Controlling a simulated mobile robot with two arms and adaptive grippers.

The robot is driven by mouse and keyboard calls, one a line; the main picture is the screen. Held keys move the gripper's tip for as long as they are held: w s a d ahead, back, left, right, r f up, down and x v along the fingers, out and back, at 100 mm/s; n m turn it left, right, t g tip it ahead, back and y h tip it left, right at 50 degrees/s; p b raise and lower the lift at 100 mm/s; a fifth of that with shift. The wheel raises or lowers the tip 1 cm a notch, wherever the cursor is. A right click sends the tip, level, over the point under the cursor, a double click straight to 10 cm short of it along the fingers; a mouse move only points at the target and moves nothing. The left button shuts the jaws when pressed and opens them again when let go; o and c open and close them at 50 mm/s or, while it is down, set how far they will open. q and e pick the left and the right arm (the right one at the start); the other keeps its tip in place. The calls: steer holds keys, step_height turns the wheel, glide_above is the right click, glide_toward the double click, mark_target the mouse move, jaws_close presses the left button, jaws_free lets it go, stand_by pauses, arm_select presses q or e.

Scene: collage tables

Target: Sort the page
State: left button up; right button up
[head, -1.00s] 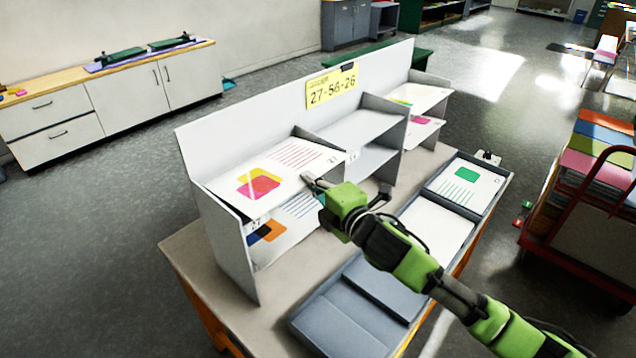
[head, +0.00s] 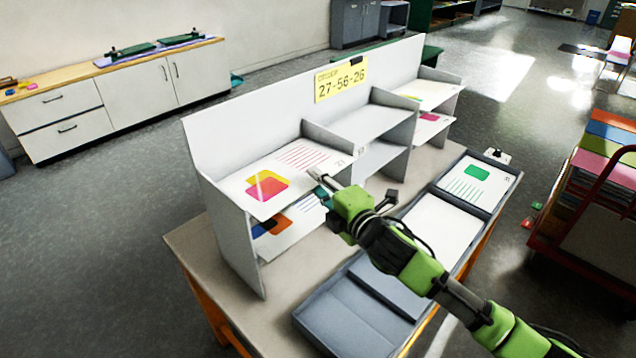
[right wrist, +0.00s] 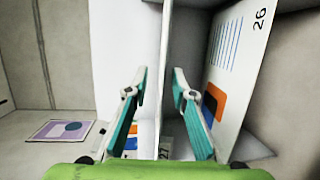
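A page with a red and yellow design (head: 268,186) and red lines lies on the upper left shelf of the sorter (head: 222,118). A page with an orange and dark design (head: 272,227) and blue lines lies in the compartment below. My right gripper (head: 318,180) is at the front right of that left column. In the right wrist view my right gripper (right wrist: 160,90) has its teal-padded fingers apart, with no page visibly held between them. A page marked 26 (right wrist: 232,75), with blue lines and an orange design, stands out right of the fingers. My left gripper is out of view.
A yellow sign (head: 341,78) on the sorter reads 27-56-26. A grey tray (head: 345,325) in front has an empty near section, a white sheet (head: 432,232) and a green-design page (head: 468,190). A red cart (head: 560,225) with colored stacks stands at right.

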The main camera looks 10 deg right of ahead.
steer(key=shift+s, duration=0.1)
steer(key=v, duration=1.2)
